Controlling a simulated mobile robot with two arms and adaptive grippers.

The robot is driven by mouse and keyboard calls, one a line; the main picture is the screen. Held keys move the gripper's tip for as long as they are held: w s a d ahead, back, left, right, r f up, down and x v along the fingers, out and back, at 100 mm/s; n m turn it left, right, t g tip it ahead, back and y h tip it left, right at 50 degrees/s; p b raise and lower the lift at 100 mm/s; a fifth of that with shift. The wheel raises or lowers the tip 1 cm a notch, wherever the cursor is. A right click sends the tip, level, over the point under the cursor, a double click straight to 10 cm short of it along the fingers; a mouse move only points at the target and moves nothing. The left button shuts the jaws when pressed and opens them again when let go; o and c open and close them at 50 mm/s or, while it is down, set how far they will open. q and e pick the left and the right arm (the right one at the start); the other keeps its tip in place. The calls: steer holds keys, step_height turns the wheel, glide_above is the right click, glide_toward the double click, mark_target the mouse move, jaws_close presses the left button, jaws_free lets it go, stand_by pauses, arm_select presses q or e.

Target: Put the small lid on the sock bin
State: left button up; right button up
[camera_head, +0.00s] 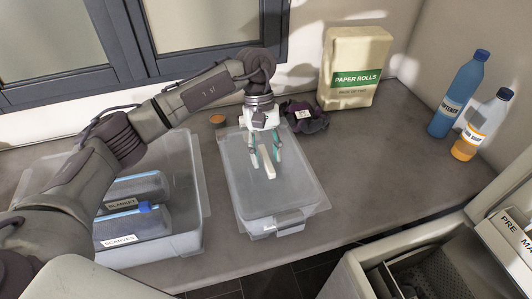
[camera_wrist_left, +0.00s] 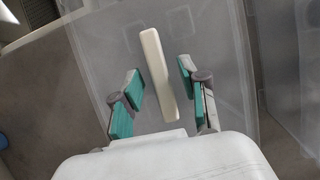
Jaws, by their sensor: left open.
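The sock bin (camera_head: 289,223) is a small clear bin standing on the counter in the middle of the head view. The small lid (camera_head: 247,180), a translucent sheet with a cream bar handle (camera_head: 268,163), lies over its top. I cannot tell if its edges sit evenly on the rim. My left gripper (camera_head: 265,158) is open, with its teal fingers on either side of the handle. In the left wrist view the handle (camera_wrist_left: 157,66) stands between the open fingers (camera_wrist_left: 158,82), with gaps showing at both sides. My right gripper is not in view.
A larger clear bin (camera_head: 180,243) with packs labelled blanket and scarves stands left. Behind are a small brown dish (camera_head: 217,120), a dark cloth bundle (camera_head: 306,116) and a paper rolls pack (camera_head: 352,70). Bottles (camera_head: 459,95) stand right.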

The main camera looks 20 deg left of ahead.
arm_select(q)
steer(key=shift+r+p, duration=0.65)
steer(key=shift+p, duration=0.25)
steer(key=shift+w+a+r, duration=0.1)
steer(key=shift+w, duration=0.05)
steer(key=b+v, duration=0.4)
steer(key=v, duration=0.2)
steer(key=shift+w+r, duration=0.2)
steer(key=shift+r, duration=0.2)
steer(key=shift+v, duration=2.3)
steer(key=shift+s, duration=0.1)
steer(key=shift+r, duration=0.1)
